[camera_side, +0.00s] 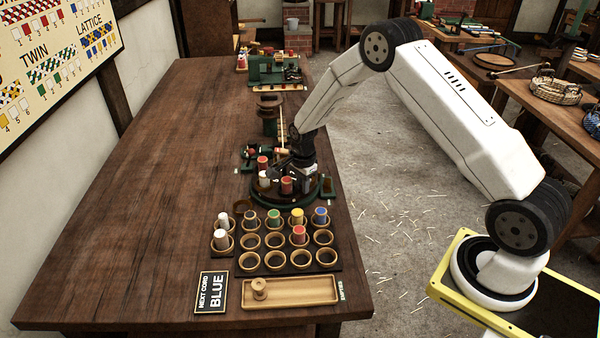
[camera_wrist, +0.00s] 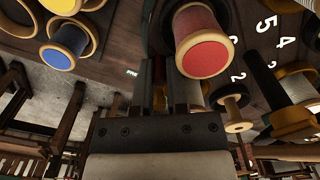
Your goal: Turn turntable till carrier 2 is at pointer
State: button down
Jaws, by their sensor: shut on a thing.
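The dark green turntable (camera_side: 270,198) sits near the bench's right edge, with several spools standing on it. Two red-topped spools (camera_side: 286,185) and a white one (camera_side: 264,181) show there. My gripper (camera_side: 304,166) is down at the turntable's far right side, shut on a part there that its own body mostly hides. In the wrist view, my gripper's fingers (camera_wrist: 170,90) are close together behind a red spool (camera_wrist: 204,50). White numbers 5, 4 and 2 show on the dark surface at right. I cannot make out the pointer or which carrier is at it.
A rack (camera_side: 263,243) of wooden cups stands in front, holding several coloured spools; other cups are empty. A tray (camera_side: 290,292) marked EMPTIES holds one bare spool. A sign (camera_side: 212,292) reads NEXT CORD BLUE. Green machinery (camera_side: 272,70) stands behind. The bench's left is clear.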

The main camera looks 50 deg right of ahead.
aim_at(285, 194)
jog(key=shift+w+a+m, duration=0.3)
jog(key=shift+a+m, duration=0.35)
jog(key=shift+m, duration=0.2)
jog(key=shift+w+a+m, duration=0.25)
jog(key=shift+a+m, duration=0.35)
jog(key=shift+m, duration=0.25)
jog(key=shift+w+a+m, duration=0.35)
jog(key=shift+a+m, duration=0.15)
jog(key=shift+m, duration=0.3)
jog(key=shift+w+a+m, duration=0.35)
jog(key=shift+a+m, duration=0.15)
jog(key=shift+m, duration=0.3)
jog(key=c, duration=0.9)
grip_release()
jog(key=shift+r, duration=0.15)
notch_tip(285, 194, up, 8)
jog(key=shift+f, duration=0.2)
